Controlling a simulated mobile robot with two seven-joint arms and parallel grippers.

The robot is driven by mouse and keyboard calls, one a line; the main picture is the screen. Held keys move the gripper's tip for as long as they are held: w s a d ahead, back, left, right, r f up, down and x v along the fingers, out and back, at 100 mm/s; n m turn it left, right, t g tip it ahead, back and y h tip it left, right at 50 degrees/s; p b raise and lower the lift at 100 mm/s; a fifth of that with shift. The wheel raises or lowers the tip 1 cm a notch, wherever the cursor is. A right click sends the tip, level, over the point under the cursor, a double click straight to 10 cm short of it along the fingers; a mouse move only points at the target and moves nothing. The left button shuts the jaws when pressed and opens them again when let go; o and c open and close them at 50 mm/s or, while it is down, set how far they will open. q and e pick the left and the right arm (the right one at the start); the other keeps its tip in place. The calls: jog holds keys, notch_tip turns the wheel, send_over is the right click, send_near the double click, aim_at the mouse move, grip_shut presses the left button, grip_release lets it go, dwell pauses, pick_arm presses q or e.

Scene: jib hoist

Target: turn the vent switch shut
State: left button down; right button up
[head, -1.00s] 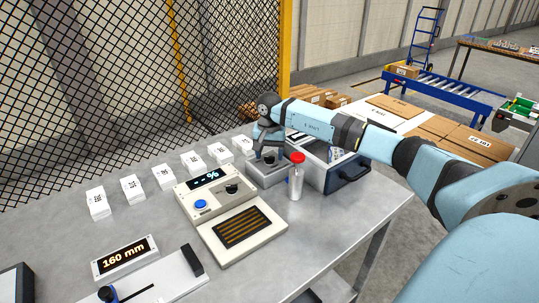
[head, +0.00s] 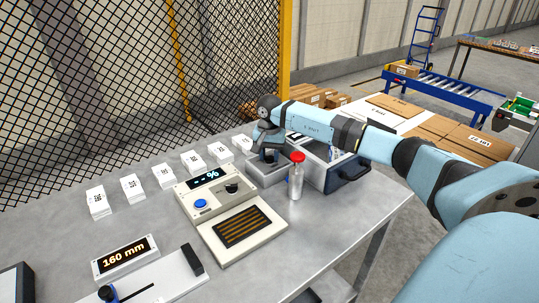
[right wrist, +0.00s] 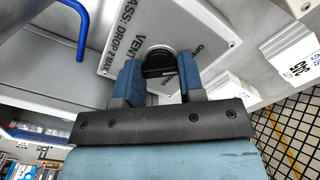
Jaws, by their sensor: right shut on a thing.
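The vent switch is a black knob (right wrist: 158,64) on a grey panel (right wrist: 118,42) lettered "VENT" in the right wrist view. In the head view its grey box (head: 264,174) stands on the bench, and the knob is mostly hidden by my gripper. My right gripper (head: 269,154) is over this box, pointing down. In the right wrist view its two blue fingers (right wrist: 161,77) stand on either side of the knob and are shut on it. My left gripper is not in view.
Card stacks (head: 163,176) line the back.

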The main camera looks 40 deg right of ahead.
jog(key=m, duration=0.4)
jog(key=shift+m, duration=0.3)
jog(key=m, duration=0.4)
jog(key=m+p, duration=0.1)
jog(key=m, duration=0.3)
jog(key=shift+m, duration=2.3)
jog(key=o, duration=0.9)
jog(key=shift+o, duration=0.2)
jog(key=shift+r, duration=0.1)
notch_tip(320, 180, up, 14)
